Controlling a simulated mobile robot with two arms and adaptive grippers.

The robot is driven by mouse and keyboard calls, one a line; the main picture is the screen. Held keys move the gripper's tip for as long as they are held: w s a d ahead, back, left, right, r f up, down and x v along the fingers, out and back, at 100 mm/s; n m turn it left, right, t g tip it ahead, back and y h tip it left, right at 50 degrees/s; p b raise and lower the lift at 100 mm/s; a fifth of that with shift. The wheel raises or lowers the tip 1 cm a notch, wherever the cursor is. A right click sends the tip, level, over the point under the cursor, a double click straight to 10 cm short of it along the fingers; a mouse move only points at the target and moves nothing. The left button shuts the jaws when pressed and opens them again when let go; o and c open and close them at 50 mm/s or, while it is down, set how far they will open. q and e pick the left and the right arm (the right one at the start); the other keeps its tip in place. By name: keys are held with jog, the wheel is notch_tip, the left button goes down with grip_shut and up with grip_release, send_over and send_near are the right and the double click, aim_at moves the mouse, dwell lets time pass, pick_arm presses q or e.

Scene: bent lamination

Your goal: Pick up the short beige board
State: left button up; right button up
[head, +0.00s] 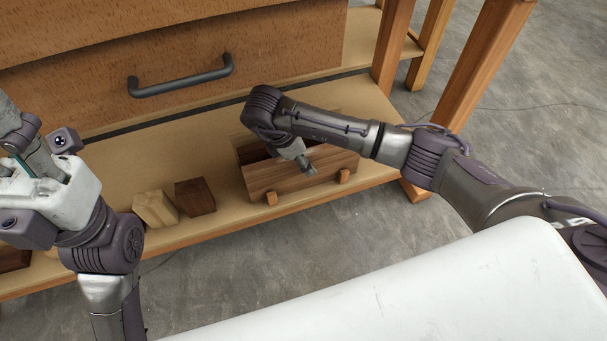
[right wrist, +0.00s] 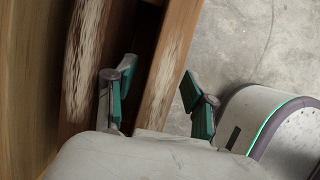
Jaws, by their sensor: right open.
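My right gripper (head: 306,164) is open at the top of a dark brown board (head: 300,176) standing on edge on the lower shelf. In the right wrist view its teal-padded fingers (right wrist: 157,98) are apart, on either side of a board edge with pale, streaked grain (right wrist: 168,75). I see no clear contact. A short beige block (head: 155,208) lies further left on the shelf. I cannot tell which is the short beige board. My left gripper (head: 45,180) is at the left edge, its fingers unclear.
A dark brown block (head: 195,196) sits beside the beige block. A drawer front with a black handle (head: 182,78) is above the shelf (head: 225,215). A wooden leg (head: 392,45) stands to the right. Grey floor lies in front.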

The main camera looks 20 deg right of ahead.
jog(key=shift+x, duration=0.95)
grip_shut()
